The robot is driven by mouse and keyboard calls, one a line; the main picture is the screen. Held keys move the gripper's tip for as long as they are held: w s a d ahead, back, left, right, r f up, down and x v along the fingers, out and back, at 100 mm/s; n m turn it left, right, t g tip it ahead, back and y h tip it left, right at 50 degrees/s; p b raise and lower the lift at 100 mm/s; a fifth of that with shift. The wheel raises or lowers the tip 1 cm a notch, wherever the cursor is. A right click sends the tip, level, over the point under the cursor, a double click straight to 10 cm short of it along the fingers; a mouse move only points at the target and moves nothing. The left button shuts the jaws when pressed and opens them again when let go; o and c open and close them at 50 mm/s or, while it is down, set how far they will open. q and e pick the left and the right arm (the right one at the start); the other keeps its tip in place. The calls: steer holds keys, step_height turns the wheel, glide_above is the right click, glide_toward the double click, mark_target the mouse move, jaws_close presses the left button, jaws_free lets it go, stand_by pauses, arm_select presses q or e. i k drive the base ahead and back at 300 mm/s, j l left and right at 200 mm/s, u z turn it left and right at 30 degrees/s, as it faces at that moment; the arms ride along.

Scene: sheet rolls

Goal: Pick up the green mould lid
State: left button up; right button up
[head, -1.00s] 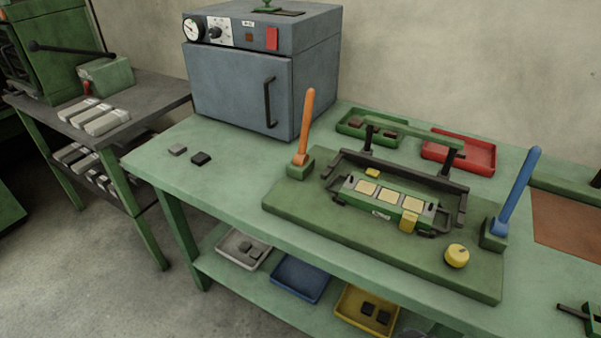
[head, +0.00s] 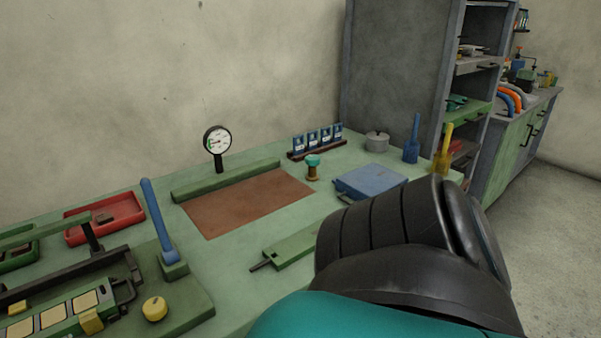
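A flat green piece with a short dark rod at its left end, which looks like the green mould lid (head: 292,249), lies on the bench near its front edge, in the middle of the head view. Its right end meets the outline of my arm and may be partly hidden. A green mould (head: 40,324) with pale yellow cavities is cut off at the lower left, in a dark frame. A black and teal link of my arm fills the lower right. Neither of my grippers is in view.
A brown mat (head: 245,203) lies behind the green piece, with a green bar (head: 228,180) and a dial gauge (head: 217,141) beyond. A blue plate (head: 370,181) lies to the right. A blue lever (head: 159,220) and a yellow knob (head: 155,309) stand left.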

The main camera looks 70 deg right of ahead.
mark_target(280, 254)
steer(key=z, duration=2.3)
steer(key=l, duration=0.2)
